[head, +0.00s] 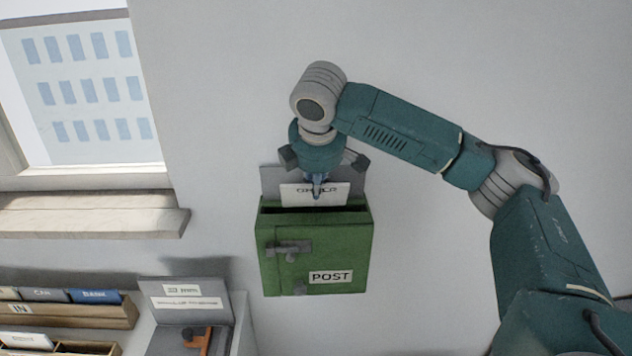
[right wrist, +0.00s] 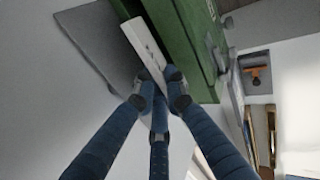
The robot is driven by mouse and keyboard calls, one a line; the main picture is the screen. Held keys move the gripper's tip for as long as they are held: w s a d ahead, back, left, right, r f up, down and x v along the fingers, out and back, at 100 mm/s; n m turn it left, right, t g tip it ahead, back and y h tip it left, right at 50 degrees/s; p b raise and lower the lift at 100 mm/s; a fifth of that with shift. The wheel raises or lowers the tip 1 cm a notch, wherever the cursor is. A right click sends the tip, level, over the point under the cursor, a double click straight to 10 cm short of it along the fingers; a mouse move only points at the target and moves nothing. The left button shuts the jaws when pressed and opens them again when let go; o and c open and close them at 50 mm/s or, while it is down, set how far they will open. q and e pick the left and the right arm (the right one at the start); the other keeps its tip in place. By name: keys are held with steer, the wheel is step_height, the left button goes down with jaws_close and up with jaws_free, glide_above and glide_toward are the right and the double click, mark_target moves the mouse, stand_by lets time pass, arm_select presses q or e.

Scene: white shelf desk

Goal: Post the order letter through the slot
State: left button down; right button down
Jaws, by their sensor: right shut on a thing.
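The order letter (head: 296,195) is a white card with dark print, partly hidden by my gripper. It stands upright at the top opening of the green post box (head: 338,251), which is marked POST and fixed to the wall. My right gripper (head: 317,188) is shut on the letter from above, its fingers at the letter's middle. In the right wrist view, the fingers (right wrist: 158,100) pinch the letter (right wrist: 140,45) beside the green box (right wrist: 183,38). The letter's lower edge is hidden, so I cannot tell how deep it sits in the slot. My left gripper is out of view.
A grey plate (head: 270,181) stands behind the slot. A window sill (head: 90,214) juts out at left. Below it are a wooden organiser (head: 100,314) with labelled cards and a grey stand (head: 183,299) with an orange-handled item. The wall right of the box is clear.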

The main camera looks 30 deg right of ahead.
steer(key=shift+x, duration=2.85)
steer(key=c, duration=1.7)
jaws_free()
steer(key=v, duration=1.2)
